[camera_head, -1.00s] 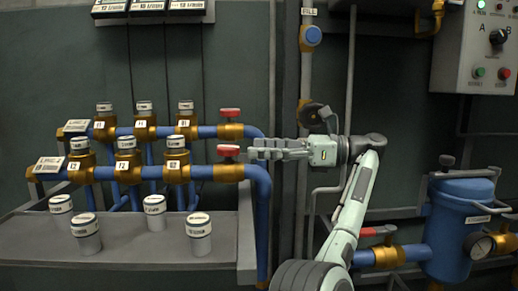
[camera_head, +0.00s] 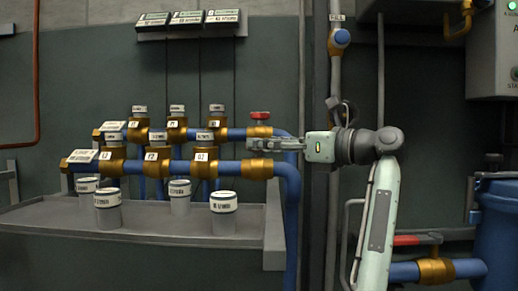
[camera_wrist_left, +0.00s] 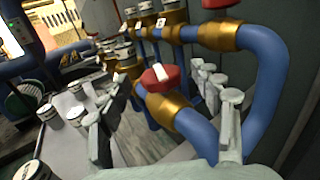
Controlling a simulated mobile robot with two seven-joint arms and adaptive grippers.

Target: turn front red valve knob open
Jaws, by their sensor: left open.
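The front red valve knob (camera_wrist_left: 158,78) sits on the brass valve (camera_wrist_left: 172,112) of the front blue pipe, between my left gripper's fingers in the wrist view. In the head view my left gripper (camera_head: 254,144) hides this knob, just above the front brass valve (camera_head: 257,169). The gripper is open, with one finger on each side of the knob; I cannot tell whether either touches it. The rear red knob (camera_head: 260,116) stands above and behind the gripper, and its lower part shows at the top of the wrist view (camera_wrist_left: 220,3). My right gripper is not in view.
Several white-capped jars (camera_head: 223,202) stand on the grey bench (camera_head: 140,236). Labelled brass fittings (camera_head: 205,165) line the pipes left of the gripper. A red-handled valve (camera_head: 418,240) and a blue tank (camera_head: 497,226) are at lower right.

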